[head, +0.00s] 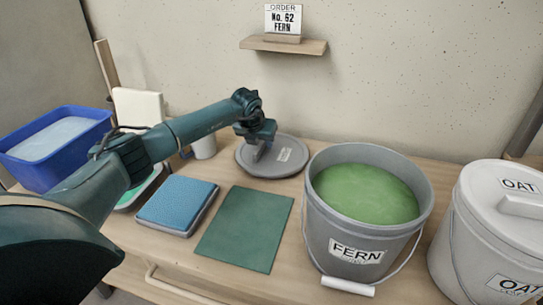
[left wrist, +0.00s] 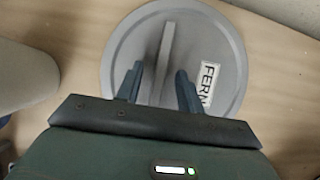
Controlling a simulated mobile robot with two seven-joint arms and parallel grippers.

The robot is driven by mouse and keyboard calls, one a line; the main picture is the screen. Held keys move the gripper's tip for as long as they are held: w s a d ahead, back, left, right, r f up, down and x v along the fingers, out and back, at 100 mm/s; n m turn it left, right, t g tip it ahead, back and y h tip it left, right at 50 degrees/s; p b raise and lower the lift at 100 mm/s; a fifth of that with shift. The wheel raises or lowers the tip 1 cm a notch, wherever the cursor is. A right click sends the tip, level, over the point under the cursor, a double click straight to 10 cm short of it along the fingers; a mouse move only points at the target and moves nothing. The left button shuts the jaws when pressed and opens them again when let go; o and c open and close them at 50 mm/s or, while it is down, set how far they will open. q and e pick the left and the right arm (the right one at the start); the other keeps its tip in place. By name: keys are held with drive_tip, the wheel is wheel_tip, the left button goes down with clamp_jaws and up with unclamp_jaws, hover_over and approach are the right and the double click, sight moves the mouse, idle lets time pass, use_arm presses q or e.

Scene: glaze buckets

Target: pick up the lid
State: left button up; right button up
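A round grey lid (head: 286,165) with a raised bar handle and a FERN label lies flat on the table, behind and left of the open FERN bucket. It also shows in the left wrist view (left wrist: 225,60). My left gripper (head: 262,150) is over the lid's handle. In the left wrist view my left gripper (left wrist: 158,82) is open, its two fingers apart on either side of the bar handle (left wrist: 167,45). Whether the fingers touch the handle cannot be told. The FERN bucket (head: 320,215) is full of green glaze. My right gripper is not in view.
A lidded OAT bucket (head: 465,245) stands at the right. A green mat (head: 245,228) and a blue sponge-like pad (head: 178,202) lie in front. A blue tub (head: 30,165) is at the left. A white cup (head: 204,147) stands left of the lid. An order sign (head: 283,20) reads FERN.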

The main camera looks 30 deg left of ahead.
use_arm(q)
clamp_jaws()
idle(0.3)
drive_tip(key=shift+r, duration=0.1)
